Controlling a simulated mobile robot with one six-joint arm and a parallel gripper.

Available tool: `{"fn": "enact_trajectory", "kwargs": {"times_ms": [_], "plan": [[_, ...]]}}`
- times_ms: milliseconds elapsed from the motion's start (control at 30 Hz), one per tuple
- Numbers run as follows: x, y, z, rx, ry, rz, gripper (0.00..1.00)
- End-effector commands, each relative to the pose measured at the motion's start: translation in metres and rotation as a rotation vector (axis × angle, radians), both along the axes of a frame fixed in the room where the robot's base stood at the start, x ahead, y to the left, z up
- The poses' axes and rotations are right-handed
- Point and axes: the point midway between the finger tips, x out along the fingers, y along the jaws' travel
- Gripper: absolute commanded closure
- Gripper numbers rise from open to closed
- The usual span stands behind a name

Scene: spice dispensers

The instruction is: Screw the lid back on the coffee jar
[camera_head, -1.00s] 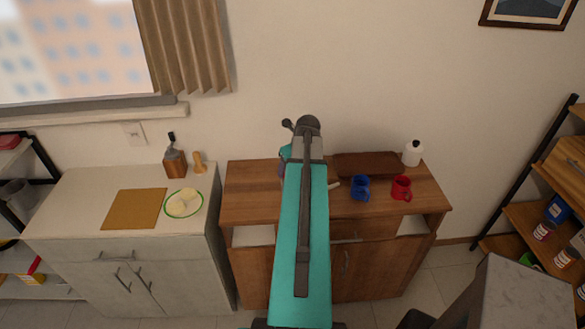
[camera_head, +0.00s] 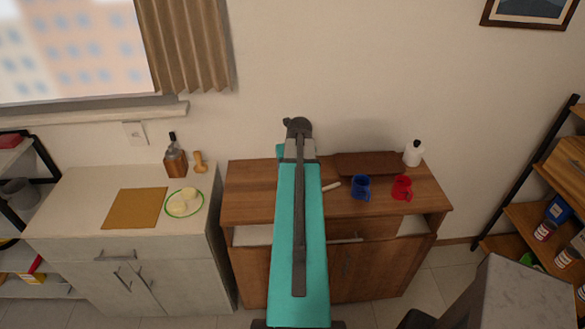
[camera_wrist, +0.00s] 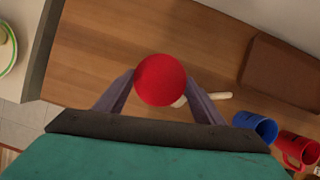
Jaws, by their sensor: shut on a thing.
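My gripper (camera_wrist: 160,98) is shut on a round red lid (camera_wrist: 161,80), which shows from above between its two fingers in the wrist view. I cannot tell whether the coffee jar is under the lid; no jar body shows in either view. In the head view my teal arm reaches over the brown wooden cabinet (camera_head: 245,190) and hides the gripper and the lid.
A blue mug (camera_head: 361,187) and a red mug (camera_head: 402,188) stand right of my arm, with a pale stick-like thing (camera_head: 332,186) beside them. The cabinet's left part is clear.

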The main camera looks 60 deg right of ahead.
Motion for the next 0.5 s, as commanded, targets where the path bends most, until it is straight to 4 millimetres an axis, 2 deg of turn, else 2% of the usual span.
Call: {"fn": "enact_trajectory", "kwargs": {"times_ms": [33,67,167,500], "plan": [[-0.0001,-0.0006,0.0006,-0.002,0.000,0.001,0.68],[-0.0001,-0.0006,0.0006,-0.002,0.000,0.001,0.32],[-0.0001,-0.0004,0.0005,-0.002,0.000,0.001,0.15],[-0.0001,0.0001,0.0006,0.000,0.000,0.001,0.15]]}}
